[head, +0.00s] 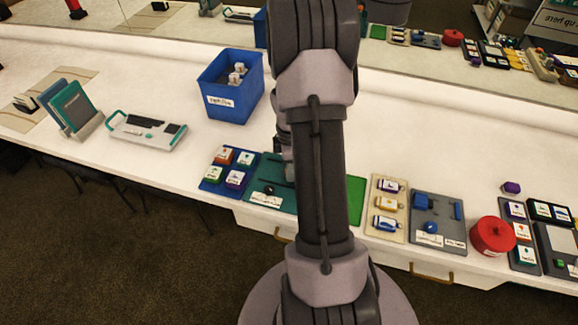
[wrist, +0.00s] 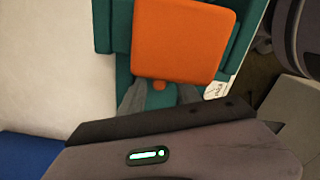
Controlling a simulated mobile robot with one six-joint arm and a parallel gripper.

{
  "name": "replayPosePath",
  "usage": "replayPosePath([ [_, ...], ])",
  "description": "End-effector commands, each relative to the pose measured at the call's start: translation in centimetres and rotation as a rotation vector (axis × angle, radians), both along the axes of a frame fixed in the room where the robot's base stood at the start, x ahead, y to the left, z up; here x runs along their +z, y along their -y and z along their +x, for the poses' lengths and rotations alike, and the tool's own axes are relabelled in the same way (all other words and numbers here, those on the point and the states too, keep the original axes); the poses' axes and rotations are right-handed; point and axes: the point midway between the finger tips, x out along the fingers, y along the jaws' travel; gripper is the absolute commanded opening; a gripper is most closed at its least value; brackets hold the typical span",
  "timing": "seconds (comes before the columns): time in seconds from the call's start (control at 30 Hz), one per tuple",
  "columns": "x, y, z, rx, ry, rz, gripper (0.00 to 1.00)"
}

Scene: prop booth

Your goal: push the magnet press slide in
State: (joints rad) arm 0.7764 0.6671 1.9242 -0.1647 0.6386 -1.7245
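The wrist view shows a teal device (wrist: 122,35) with a large flat orange block (wrist: 185,38) on it and a small orange knob (wrist: 159,86) at the block's near edge. I take this as the magnet press, but cannot read its label. My gripper (wrist: 160,94) has its two grey fingers apart, one on each side of a teal strip just below the knob. I cannot tell whether they touch it. In the head view a teal board (head: 262,174) shows left of my arm, which hides my gripper and probably the orange block.
A blue bin (head: 230,103) with small white items stands behind. A blue tray (head: 209,187) of coloured blocks adjoins the teal board at left. A green board (head: 355,198), a beige board (head: 376,220) and a red round container (head: 492,236) are at right.

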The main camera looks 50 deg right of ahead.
Motion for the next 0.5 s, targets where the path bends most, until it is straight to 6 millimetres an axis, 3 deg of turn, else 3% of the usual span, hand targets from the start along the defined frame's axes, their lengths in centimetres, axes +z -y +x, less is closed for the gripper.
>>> replayPosePath([
  [0.17, 0.8, 0.0, 0.1, 0.0, 0.001, -0.001, 0.4],
  [0.27, 3.3, 0.0, 0.1, 0.0, 0.003, -0.003, 0.4],
  [0.5, 11.7, 0.1, 0.1, 0.0, 0.003, -0.003, 0.4],
])
